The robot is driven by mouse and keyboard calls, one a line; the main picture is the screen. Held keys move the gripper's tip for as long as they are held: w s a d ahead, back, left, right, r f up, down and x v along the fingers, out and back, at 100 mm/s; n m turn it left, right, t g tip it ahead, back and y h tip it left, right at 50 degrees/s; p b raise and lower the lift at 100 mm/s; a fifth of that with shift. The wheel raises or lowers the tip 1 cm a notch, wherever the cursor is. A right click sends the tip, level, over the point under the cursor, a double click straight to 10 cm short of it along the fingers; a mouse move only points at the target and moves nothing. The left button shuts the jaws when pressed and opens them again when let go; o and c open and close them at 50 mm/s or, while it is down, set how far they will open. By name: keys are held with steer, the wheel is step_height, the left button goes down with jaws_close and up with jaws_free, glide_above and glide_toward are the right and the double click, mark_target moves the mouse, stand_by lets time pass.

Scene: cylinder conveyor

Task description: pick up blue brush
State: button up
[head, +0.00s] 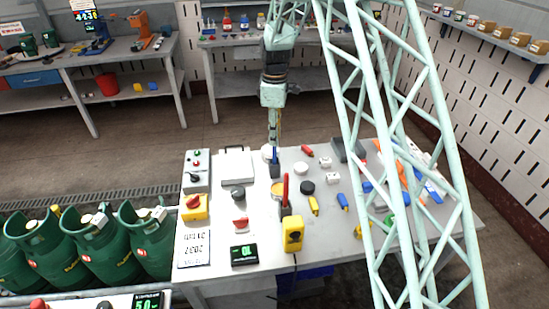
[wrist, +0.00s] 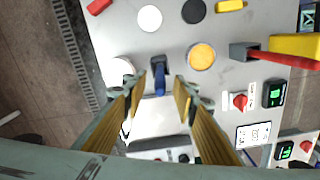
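The blue brush (wrist: 159,80) is below my gripper (wrist: 159,84) in the wrist view, between the two yellow-sided fingers. Its dark upper end points up toward the camera. My gripper is open, and a gap shows on each side of the brush. In the head view, my gripper (head: 274,142) points straight down over the far part of the grey table, and the blue brush (head: 276,170) shows just under it. Whether any finger touches the brush cannot be told.
An orange-yellow disc (wrist: 201,57) lies right of the brush, and a white round piece (wrist: 123,68) lies left. A grey holder (wrist: 243,51) with a red-handled tool stands further right. The table (head: 230,277) also carries a yellow box (head: 292,234) and several small parts.

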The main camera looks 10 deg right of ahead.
steer(key=shift+f, duration=1.65)
glide_above(275, 164)
steer(key=w, duration=0.1)
steer(key=shift+f, duration=2.55)
jaws_close()
